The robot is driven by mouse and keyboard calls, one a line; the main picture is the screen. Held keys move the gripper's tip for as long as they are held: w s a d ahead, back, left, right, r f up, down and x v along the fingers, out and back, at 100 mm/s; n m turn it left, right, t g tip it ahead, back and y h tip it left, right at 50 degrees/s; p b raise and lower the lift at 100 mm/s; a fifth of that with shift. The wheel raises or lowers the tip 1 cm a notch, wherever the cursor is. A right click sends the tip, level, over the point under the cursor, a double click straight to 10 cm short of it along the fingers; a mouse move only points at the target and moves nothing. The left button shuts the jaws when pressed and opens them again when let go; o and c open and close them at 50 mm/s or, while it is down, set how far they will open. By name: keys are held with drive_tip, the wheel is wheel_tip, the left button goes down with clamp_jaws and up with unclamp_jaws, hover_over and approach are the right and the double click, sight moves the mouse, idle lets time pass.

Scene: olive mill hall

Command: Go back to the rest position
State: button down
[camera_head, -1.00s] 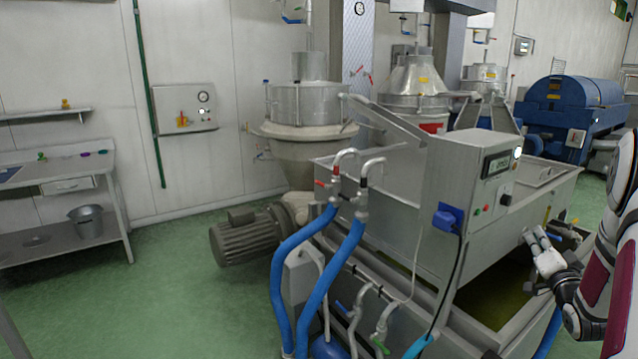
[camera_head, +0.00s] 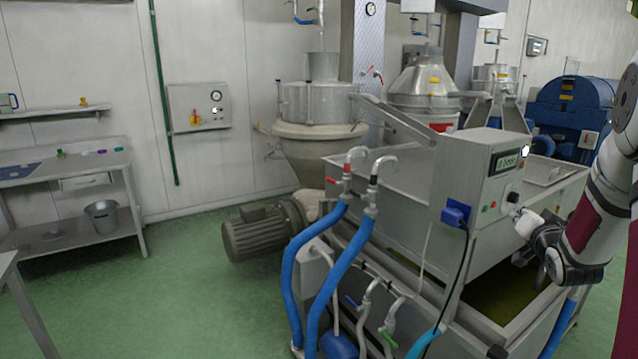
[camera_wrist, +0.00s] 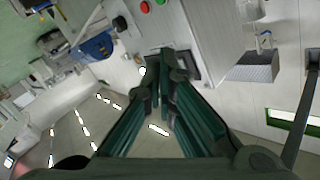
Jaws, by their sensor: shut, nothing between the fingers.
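My gripper (camera_head: 517,213) is at the right in the head view, on the end of my arm, in front of the right side of the grey control box (camera_head: 470,205). In the wrist view its dark green fingers (camera_wrist: 163,62) come together at the tips, with nothing held between them. The control box face lies beyond the fingertips, with a red button (camera_wrist: 144,7) and a black knob (camera_wrist: 120,23) near the top. I cannot tell the exact gap between fingertips and box.
A steel tank (camera_head: 420,165) with blue hoses (camera_head: 335,270) fills the middle. A blue socket (camera_head: 456,215) with a cable sits on the box. A motor (camera_head: 262,232) is on the floor.

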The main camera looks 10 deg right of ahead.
drive_tip(key=s+a+r+n+g+y, duration=0.1)
drive_tip(key=s+a+r+g, duration=0.15)
drive_tip(key=a, duration=0.55)
drive_tip(key=s+a+r+n+g+y, duration=0.1)
drive_tip(key=s+a+r+n, duration=0.15)
drive_tip(key=a, duration=0.45)
drive_tip(key=s+a+r+n+g+y, duration=0.1)
drive_tip(key=s+a+r+g, duration=0.15)
drive_tip(key=a, duration=0.55)
drive_tip(key=s+a+f+n+g+y, duration=0.1)
drive_tip(key=s+a+n+g+y, duration=0.1)
drive_tip(key=s+a, duration=0.6)
drive_tip(key=s+a+f+n+g+y, duration=0.2)
drive_tip(key=s+a, duration=0.6)
drive_tip(key=s, duration=0.8)
drive_tip(key=shift+s+a+n, duration=0.25)
drive_tip(key=shift+a+n, duration=0.05)
drive_tip(key=shift+n, duration=0.45)
